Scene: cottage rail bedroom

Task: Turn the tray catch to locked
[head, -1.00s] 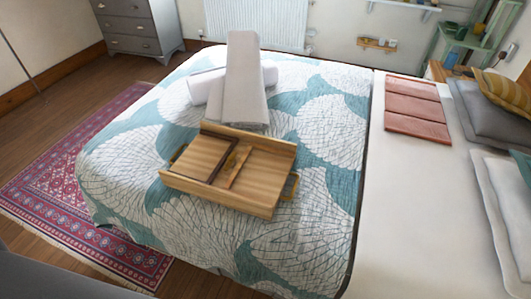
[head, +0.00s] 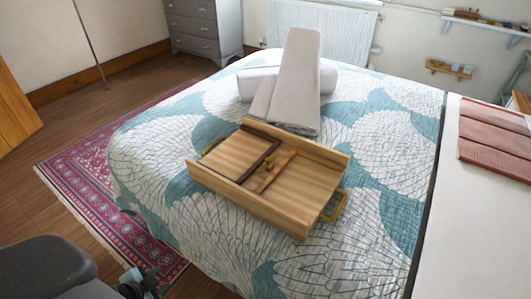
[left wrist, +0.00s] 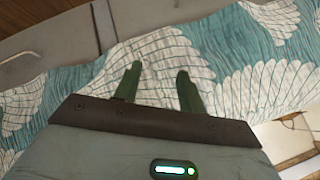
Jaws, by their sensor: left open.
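The wooden tray (head: 245,201) lies on the patterned bedspread in the head view, with a brass handle at each end. A dark-edged panel fills its left part. A small wooden catch piece (head: 270,172) sits near the tray's middle, beside that panel; its exact setting is too small to tell. My left gripper (head: 140,284) shows at the bottom left edge of the head view, well apart from the tray. In the left wrist view its two green fingers (left wrist: 158,82) are spread and empty over the bedspread. My right gripper is out of view.
Rolled and folded white towels (head: 291,85) lie just behind the tray. The bedspread (head: 340,262) is clear in front of the tray. A red folded cloth (head: 490,140) lies on the white bedding at right. A patterned rug (head: 75,185) covers the floor at left.

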